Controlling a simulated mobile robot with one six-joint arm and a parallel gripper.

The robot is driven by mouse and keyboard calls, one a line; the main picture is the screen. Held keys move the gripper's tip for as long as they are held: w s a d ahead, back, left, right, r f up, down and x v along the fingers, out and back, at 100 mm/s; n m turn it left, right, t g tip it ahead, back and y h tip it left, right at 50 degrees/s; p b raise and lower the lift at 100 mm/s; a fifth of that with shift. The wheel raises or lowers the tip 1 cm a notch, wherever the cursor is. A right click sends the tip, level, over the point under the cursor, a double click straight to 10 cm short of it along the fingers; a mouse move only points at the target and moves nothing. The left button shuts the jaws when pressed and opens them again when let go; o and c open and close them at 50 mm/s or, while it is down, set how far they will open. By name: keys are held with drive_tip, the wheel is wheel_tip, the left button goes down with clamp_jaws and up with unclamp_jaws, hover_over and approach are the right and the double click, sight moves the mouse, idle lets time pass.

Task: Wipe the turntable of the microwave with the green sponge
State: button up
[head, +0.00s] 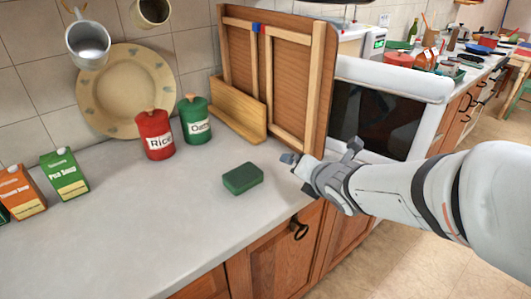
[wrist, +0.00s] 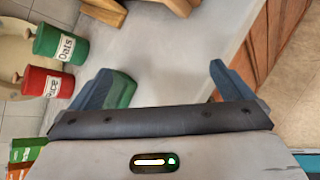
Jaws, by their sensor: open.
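The green sponge (head: 243,178) lies flat on the grey counter near its front edge. My gripper (head: 320,160) is open and empty, just to the right of the sponge in the head view. In the wrist view, the sponge (wrist: 124,92) shows beside the left finger of my gripper (wrist: 160,72), partly hidden by it; I cannot tell if they touch. A white appliance with a dark glass front (head: 372,118) stands behind my arm; I cannot tell whether it is the microwave. No turntable is visible.
The counter (head: 150,220) is clear in front of the sponge. A red Rice canister (head: 155,135), a green Oats canister (head: 195,120) and a large plate (head: 125,85) stand behind. Cartons (head: 64,175) are at left. A tall wooden panel (head: 280,70) stands behind my gripper.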

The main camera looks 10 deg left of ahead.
sight(245, 175)
drive_tip(key=a+f+n+y, duration=0.1)
drive_tip(key=a+n, duration=0.2)
drive_tip(key=n, duration=0.1)
drive_tip(key=s+a+f+n+g+y+b, duration=0.1)
drive_tip(key=a+n+y, duration=0.1)
drive_tip(key=a+n, duration=0.2)
drive_tip(key=s+a+f+n+y+b, duration=0.1)
drive_tip(key=a+n+y, duration=0.1)
drive_tip(key=a+n, duration=0.1)
drive_tip(key=shift+a+n+g, duration=0.2)
drive_tip(key=shift+n+g, duration=0.2)
drive_tip(key=shift+n, duration=0.2)
drive_tip(key=shift+s+a+n+y, duration=0.15)
drive_tip(key=shift+a+n+y, duration=0.15)
drive_tip(key=shift+a+n, duration=0.1)
drive_tip(key=shift+a+f+n, duration=0.1)
drive_tip(key=shift+a+n, duration=0.15)
drive_tip(key=shift+n, duration=0.05)
drive_tip(key=shift+w+r+x, duration=0.1)
drive_tip(key=shift+x, duration=1.75)
drive_tip(key=shift+w+r+x, duration=0.1)
drive_tip(key=shift+w+x, duration=0.05)
drive_tip(key=shift+x, duration=1.7)
drive_tip(key=shift+d, duration=0.1)
drive_tip(key=shift+s, duration=0.1)
drive_tip(key=shift+c, duration=0.4)
drive_tip(key=c, duration=0.7)
wheel_tip(245, 175, up, 10)
drive_tip(key=p, duration=0.2)
drive_tip(key=shift+p, duration=0.35)
